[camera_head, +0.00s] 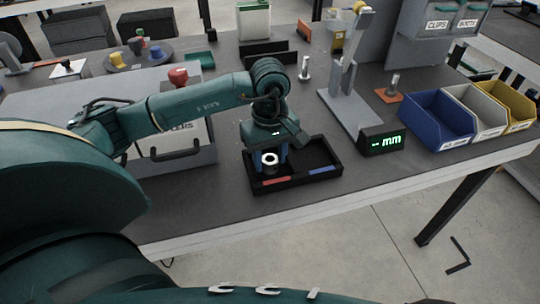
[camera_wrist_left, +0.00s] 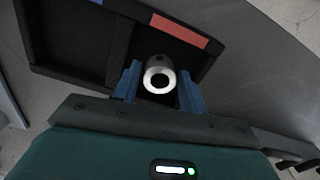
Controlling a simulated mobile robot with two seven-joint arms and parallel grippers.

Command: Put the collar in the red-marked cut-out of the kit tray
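The collar (camera_head: 269,159) is a short grey cylinder with a bright white ring on its upper face. It is at the red-marked left compartment of the black kit tray (camera_head: 310,183), behind the red strip (camera_head: 276,181). My left gripper (camera_head: 270,163) points down over that compartment, its blue fingers close on both sides of the collar. In the left wrist view the collar (camera_wrist_left: 160,72) sits between the fingertips (camera_wrist_left: 159,76), beside the red strip (camera_wrist_left: 180,30). Whether its underside touches the tray floor is hidden. My right gripper is out of view.
The blue-marked right compartment (camera_head: 318,152) is empty. A display reading "mm" (camera_head: 382,142) and a grey stand (camera_head: 348,108) are to the right, then blue (camera_head: 432,122), white and yellow bins. A grey case (camera_head: 185,150) with a handle stands close left. The table's front edge is near the tray.

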